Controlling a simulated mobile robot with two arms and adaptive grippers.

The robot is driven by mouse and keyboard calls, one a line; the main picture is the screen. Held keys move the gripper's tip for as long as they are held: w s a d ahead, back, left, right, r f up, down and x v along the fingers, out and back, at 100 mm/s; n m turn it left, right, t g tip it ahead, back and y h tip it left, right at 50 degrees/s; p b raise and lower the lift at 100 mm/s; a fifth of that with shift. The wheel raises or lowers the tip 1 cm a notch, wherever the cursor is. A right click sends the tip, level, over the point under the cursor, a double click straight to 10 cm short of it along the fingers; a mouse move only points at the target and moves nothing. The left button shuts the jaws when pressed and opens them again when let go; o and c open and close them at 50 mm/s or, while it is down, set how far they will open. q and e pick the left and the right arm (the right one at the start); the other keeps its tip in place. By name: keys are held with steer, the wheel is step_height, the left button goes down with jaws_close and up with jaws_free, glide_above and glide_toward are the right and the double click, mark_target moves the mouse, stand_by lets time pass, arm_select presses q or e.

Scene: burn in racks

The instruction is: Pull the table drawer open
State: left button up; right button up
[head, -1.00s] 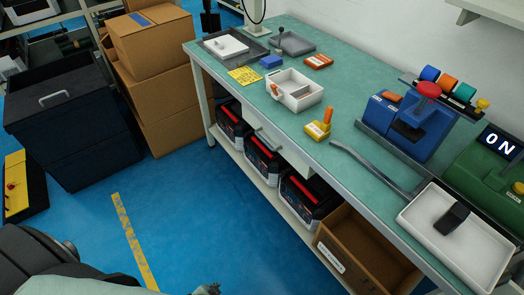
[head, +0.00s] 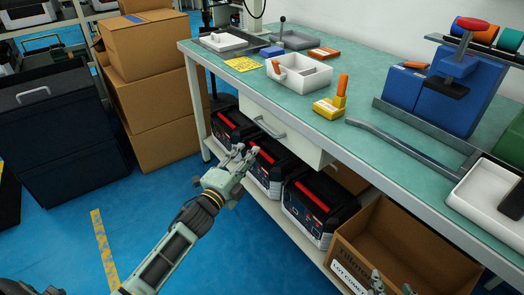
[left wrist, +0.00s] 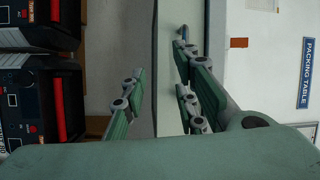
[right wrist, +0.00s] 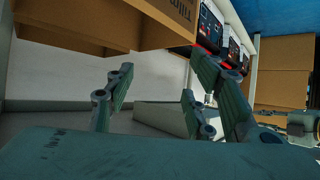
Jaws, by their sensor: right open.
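The table drawer (head: 290,138) is a pale front under the worktop with a grey bar handle (head: 268,128); it looks closed. My left gripper (head: 245,153) is open and empty, a little below and left of the handle in the head view. In the left wrist view its fingers (left wrist: 160,85) stand apart before a pale panel. A dark piece at the fingertips there may be the handle; contact cannot be told. My right gripper (head: 390,288) shows at the bottom edge of the head view; its fingers (right wrist: 155,95) are apart and empty.
The worktop (head: 385,150) carries a white tray (head: 298,78), an orange-yellow tool and a blue press. Black-and-red units (head: 318,203) and an open cardboard box (head: 400,240) fill the lower shelf. Stacked cartons (head: 150,90) stand left. Blue floor before the table is free.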

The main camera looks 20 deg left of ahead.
arm_select(q)
steer(key=w+d+r+m+t+h+b, duration=0.1)
steer(key=w+r+b, duration=0.1)
steer(key=w+r, duration=0.2)
steer(key=shift+w+d+r+m, duration=0.3)
steer(key=shift+w+d, duration=0.1)
steer(key=shift+w, duration=1.45)
arm_select(e)
step_height(320, 180, up, 10)
steer(key=w+a+t+y, duration=0.1)
steer(key=w+t, duration=0.1)
steer(key=t, duration=0.2)
steer(key=shift+w+a+f+t+y, duration=0.25)
steer(key=shift+a+t+y, duration=0.05)
arm_select(q)
steer(key=shift+c, duration=0.4)
jaws_close()
